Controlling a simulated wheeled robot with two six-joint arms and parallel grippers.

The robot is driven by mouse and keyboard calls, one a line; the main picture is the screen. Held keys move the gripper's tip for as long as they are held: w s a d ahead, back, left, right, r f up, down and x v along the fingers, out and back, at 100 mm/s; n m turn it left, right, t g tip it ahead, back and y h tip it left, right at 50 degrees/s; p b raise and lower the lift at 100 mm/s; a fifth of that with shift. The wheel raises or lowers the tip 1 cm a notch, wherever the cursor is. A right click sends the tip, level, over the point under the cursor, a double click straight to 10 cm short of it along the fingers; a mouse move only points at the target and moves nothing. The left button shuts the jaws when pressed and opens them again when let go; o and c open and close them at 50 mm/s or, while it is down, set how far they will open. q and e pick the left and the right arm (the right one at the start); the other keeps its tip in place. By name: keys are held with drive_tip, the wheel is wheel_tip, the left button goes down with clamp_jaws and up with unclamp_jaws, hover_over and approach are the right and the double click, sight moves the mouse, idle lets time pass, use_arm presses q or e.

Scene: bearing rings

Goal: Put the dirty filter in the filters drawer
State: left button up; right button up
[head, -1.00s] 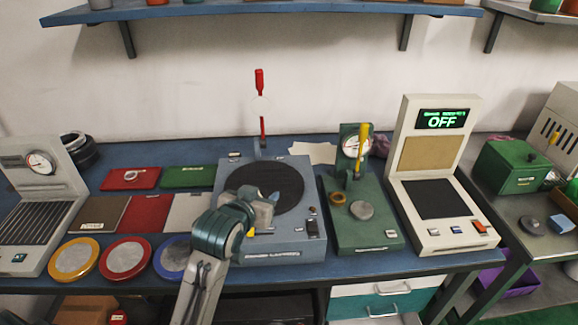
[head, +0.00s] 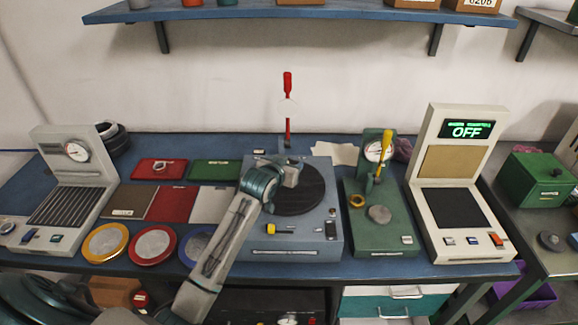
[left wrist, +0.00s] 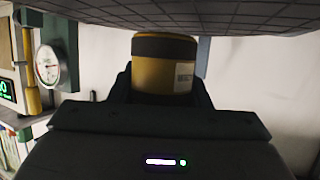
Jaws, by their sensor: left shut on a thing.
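My left gripper (head: 291,172) is over the back part of the black round plate (head: 303,198) on the blue machine. In the left wrist view it is shut on a yellow-brown cylinder (left wrist: 164,75) with a dark band and a pale label. That view appears upside down, with the dark gridded plate (left wrist: 230,17) along its top. The cylinder's end meets the plate's edge in the picture; I cannot tell whether they touch. Drawers (head: 365,308) show under the bench, seemingly closed. I cannot read which is for filters. My right gripper is out of view.
A red lever (head: 288,110) stands behind the plate. A green gauge press (head: 385,225) and a tester reading OFF (head: 468,130) stand to the right. Coloured mats (head: 172,204) and ringed discs (head: 152,246) lie to the left. A shelf (head: 300,12) hangs above.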

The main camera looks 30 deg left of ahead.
use_arm(q)
drive_tip(key=shift+f, duration=0.7)
drive_tip(key=o, duration=0.6)
drive_tip(key=shift+f, duration=0.15)
drive_tip(key=shift+c, duration=0.2)
drive_tip(key=o, duration=0.4)
drive_tip(key=shift+o, duration=0.2)
